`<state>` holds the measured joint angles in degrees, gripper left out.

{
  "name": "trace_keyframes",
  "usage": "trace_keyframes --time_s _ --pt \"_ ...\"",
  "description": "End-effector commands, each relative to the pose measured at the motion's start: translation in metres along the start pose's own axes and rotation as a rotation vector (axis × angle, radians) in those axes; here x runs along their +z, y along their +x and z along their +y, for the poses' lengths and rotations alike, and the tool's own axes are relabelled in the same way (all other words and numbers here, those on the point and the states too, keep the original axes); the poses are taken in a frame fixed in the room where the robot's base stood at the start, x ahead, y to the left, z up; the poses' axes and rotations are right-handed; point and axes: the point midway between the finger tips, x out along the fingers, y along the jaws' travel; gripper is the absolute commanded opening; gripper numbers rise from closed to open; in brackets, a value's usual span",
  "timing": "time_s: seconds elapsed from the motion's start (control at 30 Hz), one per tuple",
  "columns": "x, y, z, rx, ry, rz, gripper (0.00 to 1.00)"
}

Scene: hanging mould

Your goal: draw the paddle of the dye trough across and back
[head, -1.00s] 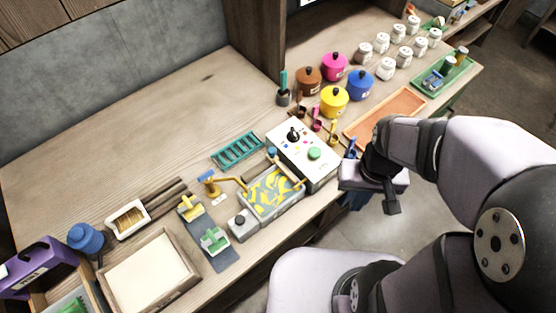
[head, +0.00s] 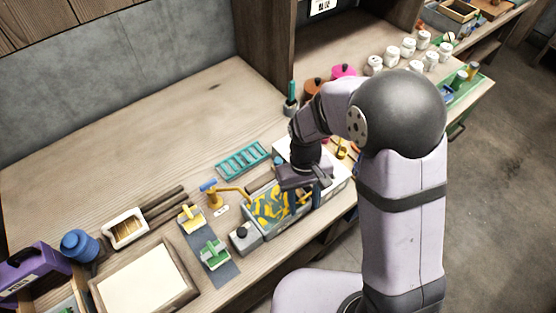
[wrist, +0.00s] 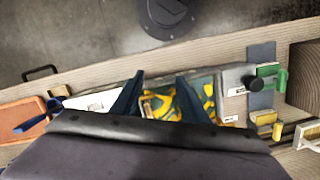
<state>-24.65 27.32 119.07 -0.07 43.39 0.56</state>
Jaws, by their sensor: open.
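The dye trough (head: 268,206) is a grey box with yellow and dark blue-grey swirls, near the bench's front edge. My gripper (head: 313,199) hangs over its right end, fingers down, open. In the wrist view my two dark blue fingers (wrist: 161,76) stand apart, with the trough (wrist: 207,98) beneath and to the right. A small tan piece, seemingly the paddle (wrist: 147,107), shows between the fingers, with no visible contact. Most of it is hidden by my gripper, and I cannot tell how far below the fingertips it lies.
A teal rack (head: 242,160) lies behind. Green and yellow blocks (head: 212,252) sit on a dark mat to the left.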

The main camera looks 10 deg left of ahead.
Motion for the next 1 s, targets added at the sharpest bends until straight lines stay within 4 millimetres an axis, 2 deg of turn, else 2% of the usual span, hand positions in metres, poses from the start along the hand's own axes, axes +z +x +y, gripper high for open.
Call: trace_keyframes --time_s 0.03,0.17,0.3,0.4,0.47,0.5,0.63,1.0 --pt "-0.024 0.003 -0.008 0.003 -0.008 0.014 0.4" --pt "-0.082 -0.01 -0.019 0.003 0.027 0.073 0.4" --pt "-0.134 -0.048 -0.022 -0.011 0.117 0.16 0.4" --pt "-0.158 -0.082 -0.023 -0.025 0.19 0.217 0.4" --pt "-0.166 -0.096 -0.023 -0.034 0.245 0.23 0.4" --pt "-0.163 -0.098 -0.023 -0.036 0.288 0.215 0.4" --pt "-0.151 -0.094 -0.022 -0.036 0.381 0.171 0.4" --pt "-0.151 -0.087 -0.022 -0.037 0.423 0.164 0.4"
